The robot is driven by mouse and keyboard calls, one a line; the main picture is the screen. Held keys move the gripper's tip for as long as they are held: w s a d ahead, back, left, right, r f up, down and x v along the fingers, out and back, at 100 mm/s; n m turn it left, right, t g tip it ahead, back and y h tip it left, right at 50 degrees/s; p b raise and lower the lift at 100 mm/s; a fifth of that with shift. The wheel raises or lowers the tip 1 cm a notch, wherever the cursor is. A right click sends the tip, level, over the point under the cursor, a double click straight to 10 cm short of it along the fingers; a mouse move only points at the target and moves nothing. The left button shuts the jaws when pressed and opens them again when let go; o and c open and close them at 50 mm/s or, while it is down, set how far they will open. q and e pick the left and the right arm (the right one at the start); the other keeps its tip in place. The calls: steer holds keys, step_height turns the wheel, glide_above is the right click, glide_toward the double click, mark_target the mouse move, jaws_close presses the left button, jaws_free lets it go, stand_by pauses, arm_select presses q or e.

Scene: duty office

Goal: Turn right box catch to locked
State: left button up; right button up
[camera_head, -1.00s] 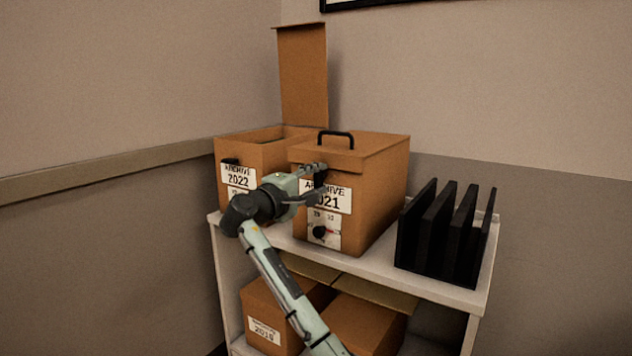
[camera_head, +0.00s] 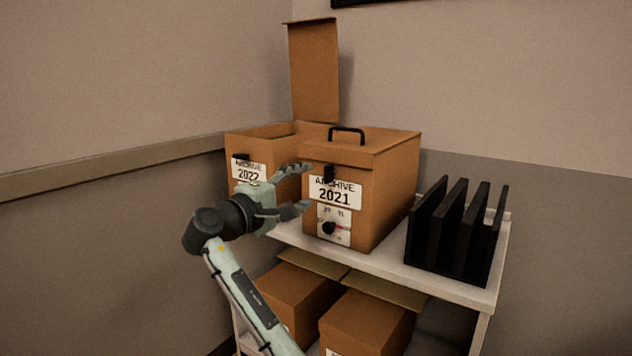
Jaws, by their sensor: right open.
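The right box (camera_head: 389,190), labelled ARCHIVE 2021, stands closed on the shelf's top, with a black handle on its lid. Its black catch (camera_head: 329,174) sits at the front, just under the lid edge and above the label. A round black dial (camera_head: 329,228) with a small scale is lower on the front. My right gripper (camera_head: 300,189) is open and empty, its fingers pointing right, at the front left of this box and left of the catch. It looks apart from the catch. My left gripper is not in view.
The left box (camera_head: 262,146), labelled 2022, stands beside it with its lid raised. A black file rack (camera_head: 452,235) is on the right of the white shelf (camera_head: 392,262). More boxes (camera_head: 366,325) are on the lower shelf. Walls close in behind and left.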

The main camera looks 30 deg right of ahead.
steer(key=shift+v, duration=1.35)
